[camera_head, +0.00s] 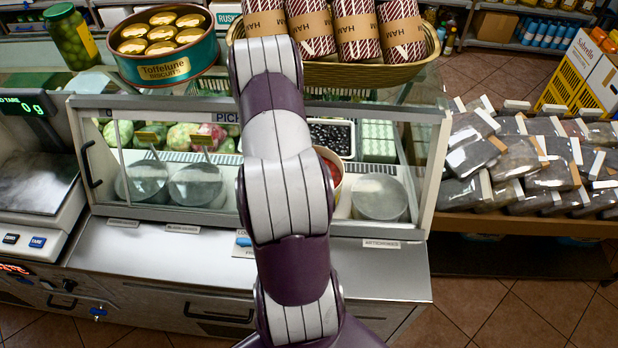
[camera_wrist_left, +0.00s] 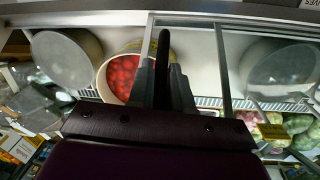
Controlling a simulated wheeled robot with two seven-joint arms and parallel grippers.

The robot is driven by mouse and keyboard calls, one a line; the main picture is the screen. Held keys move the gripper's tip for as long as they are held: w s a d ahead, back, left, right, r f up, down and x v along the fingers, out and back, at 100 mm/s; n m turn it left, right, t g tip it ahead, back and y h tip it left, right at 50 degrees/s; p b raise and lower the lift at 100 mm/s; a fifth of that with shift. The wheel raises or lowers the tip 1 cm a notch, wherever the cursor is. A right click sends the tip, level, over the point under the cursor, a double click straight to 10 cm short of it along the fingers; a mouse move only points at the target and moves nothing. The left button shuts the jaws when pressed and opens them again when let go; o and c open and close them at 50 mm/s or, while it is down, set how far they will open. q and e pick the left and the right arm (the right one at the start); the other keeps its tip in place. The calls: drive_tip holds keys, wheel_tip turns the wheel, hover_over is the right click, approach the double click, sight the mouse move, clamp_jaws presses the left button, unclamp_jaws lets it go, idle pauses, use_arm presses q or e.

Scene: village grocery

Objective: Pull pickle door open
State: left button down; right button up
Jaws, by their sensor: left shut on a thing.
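The glass-fronted display case (camera_head: 250,255) stands ahead, with a label starting "PICK" on its top rail. My left arm crosses the middle of the head view and hides its gripper and part of the front. In the left wrist view, which looks upside down, my left gripper (camera_wrist_left: 161,88) is shut on a black upright door handle (camera_wrist_left: 163,45). The handle is beside a grey door frame edge (camera_wrist_left: 222,65). A tub of red food (camera_wrist_left: 120,75) sits behind, near the fingers; it also shows in the head view (camera_head: 334,170). My right gripper is not in view.
Another black handle (camera_head: 90,165) is at the case's left end. A biscuit tin (camera_head: 165,68) and a basket of ham rolls (camera_head: 340,76) stand on top. A scale (camera_head: 38,180) is at left. Packaged goods (camera_head: 520,160) lie on a table at right. The case's front ledge is mostly clear.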

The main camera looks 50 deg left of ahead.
use_arm(q)
drive_tip(key=shift+s+a+r, duration=0.1)
drive_tip(key=shift+s+a, duration=0.8)
drive_tip(key=shift+a, duration=0.05)
drive_tip(key=c, duration=1.1)
unclamp_jaws()
drive_tip(key=shift+r, duration=0.2)
drive_tip(key=r, duration=0.8)
drive_tip(key=a+r, duration=0.1)
drive_tip(key=r, duration=0.3)
drive_tip(key=shift+s+b, duration=0.3)
drive_tip(key=shift+s, duration=0.05)
